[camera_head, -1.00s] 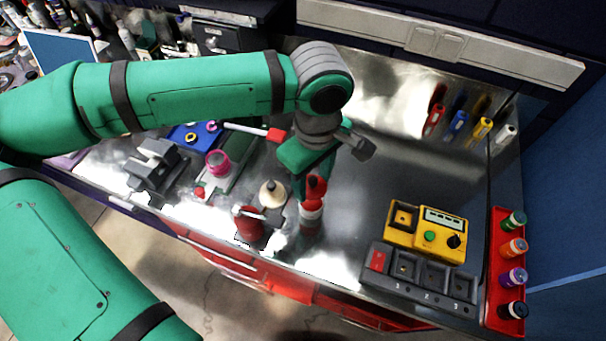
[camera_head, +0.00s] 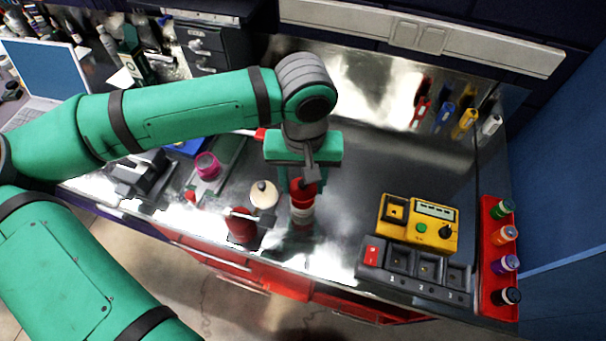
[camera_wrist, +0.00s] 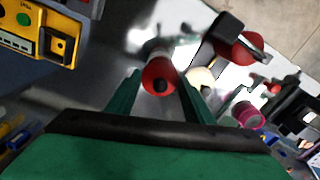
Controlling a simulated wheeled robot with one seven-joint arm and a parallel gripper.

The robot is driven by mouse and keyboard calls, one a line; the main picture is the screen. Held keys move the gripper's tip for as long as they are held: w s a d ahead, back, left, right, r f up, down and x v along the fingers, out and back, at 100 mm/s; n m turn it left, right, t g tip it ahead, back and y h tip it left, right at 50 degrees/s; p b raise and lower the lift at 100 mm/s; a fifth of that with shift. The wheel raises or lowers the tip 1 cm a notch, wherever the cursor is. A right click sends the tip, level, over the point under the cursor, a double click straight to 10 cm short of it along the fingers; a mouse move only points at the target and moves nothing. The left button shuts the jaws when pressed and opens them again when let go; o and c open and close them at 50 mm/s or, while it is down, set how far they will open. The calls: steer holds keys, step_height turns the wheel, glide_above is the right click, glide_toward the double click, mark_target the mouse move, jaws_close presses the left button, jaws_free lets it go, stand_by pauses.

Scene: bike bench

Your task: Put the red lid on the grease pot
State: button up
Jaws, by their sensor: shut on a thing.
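My gripper (camera_head: 302,178) points down and is shut on the red lid (camera_head: 302,192). In the wrist view the round lid, with a dark knob in its middle, sits between my green fingers (camera_wrist: 158,92). The grease pot (camera_head: 301,214), white with a red band, stands upright on the bench directly below the lid. The lid appears over its mouth; whether the two touch I cannot tell. In the wrist view the lid hides most of the pot.
A red can with a handle (camera_head: 242,228) and a cream round pot (camera_head: 263,195) stand close left. A pink cup (camera_head: 207,165) is farther left. A yellow tester (camera_head: 420,224) and a red bottle rack (camera_head: 498,262) are right.

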mark_target(303, 191)
steer(key=shift+f, duration=1.55)
steer(key=shift+w, duration=0.1)
steer(key=shift+s, duration=0.25)
steer(key=shift+w, duration=0.15)
steer(key=shift+r, duration=0.35)
steer(key=shift+r, duration=0.35)
steer(key=shift+r, duration=0.15)
steer(key=shift+f, duration=1.25)
stand_by(3.8)
